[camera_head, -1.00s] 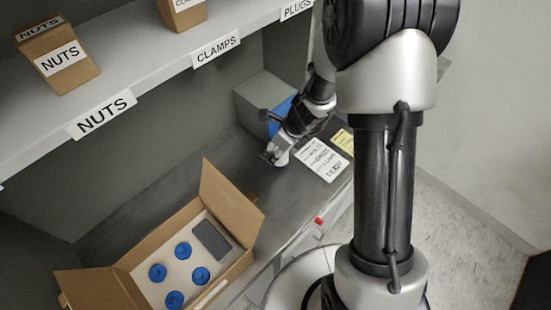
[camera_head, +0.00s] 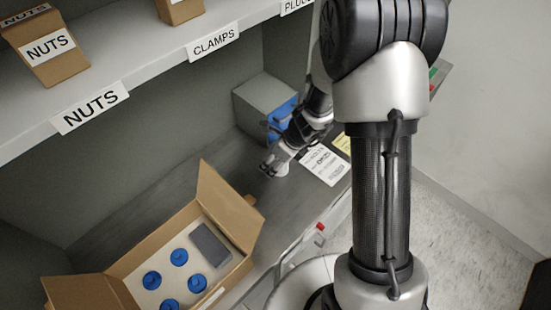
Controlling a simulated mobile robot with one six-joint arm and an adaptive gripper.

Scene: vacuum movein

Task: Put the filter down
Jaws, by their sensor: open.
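My gripper (camera_head: 270,168) is at the end of the arm, low over the grey counter (camera_head: 190,160), left of a white paper sheet. It looks empty and its fingers are apart, though they are small in the picture. I cannot pick out the filter for certain. A dark grey rectangular block (camera_head: 210,245) lies in the open cardboard box (camera_head: 215,290) at the lower left, beside several blue round parts (camera_head: 179,257). A grey box with a blue front (camera_head: 282,118) stands behind my gripper, partly hidden by my arm.
A white printed sheet (camera_head: 327,165) and a yellow one lie right of my gripper. A shelf (camera_head: 150,72) with labelled cardboard boxes (camera_head: 47,48) hangs above the counter.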

